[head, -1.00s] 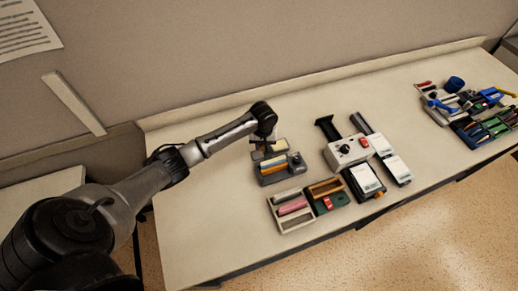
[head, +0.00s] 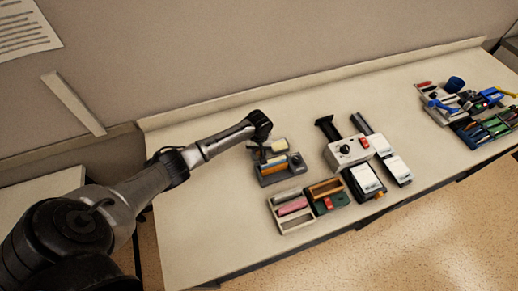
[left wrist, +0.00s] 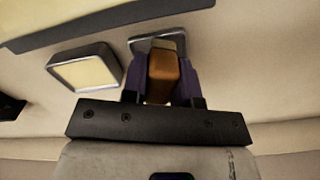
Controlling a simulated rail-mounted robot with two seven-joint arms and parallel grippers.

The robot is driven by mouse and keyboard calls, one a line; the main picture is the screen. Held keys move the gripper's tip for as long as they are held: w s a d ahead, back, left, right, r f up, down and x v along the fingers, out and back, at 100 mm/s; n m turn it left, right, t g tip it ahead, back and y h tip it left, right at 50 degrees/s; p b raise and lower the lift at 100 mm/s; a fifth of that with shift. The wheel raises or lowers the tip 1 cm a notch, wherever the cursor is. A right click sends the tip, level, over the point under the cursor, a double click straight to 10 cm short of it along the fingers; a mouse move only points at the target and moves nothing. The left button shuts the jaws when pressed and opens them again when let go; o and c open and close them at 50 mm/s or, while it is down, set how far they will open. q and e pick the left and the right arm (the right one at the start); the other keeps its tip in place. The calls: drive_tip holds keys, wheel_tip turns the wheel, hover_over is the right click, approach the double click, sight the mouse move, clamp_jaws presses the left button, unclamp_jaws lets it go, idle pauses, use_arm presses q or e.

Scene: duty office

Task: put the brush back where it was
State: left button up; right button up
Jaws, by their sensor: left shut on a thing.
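My left gripper (left wrist: 162,85) has purple fingers shut on an orange-brown block with a pale end, which I take to be the brush (left wrist: 163,78). In the head view the left gripper (head: 254,146) is small and dark, just left of the grey organiser (head: 283,178) and seemingly above the table. The brush cannot be made out there. In the left wrist view a grey-rimmed frame (left wrist: 143,45) lies behind the brush, partly hidden by it. Whether the brush touches it I cannot tell. My right gripper is out of view.
A pale-yellow pad in a grey frame (left wrist: 85,72) lies beside the held brush. A tray with a pink block (head: 272,214), a grey control box (head: 342,153) and several devices stand to the right. The table (head: 200,230) is clear at front left.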

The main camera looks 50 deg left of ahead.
use_arm(q)
drive_tip(key=shift+f, duration=0.25)
drive_tip(key=o, duration=0.8)
drive_tip(key=shift+o, duration=0.2)
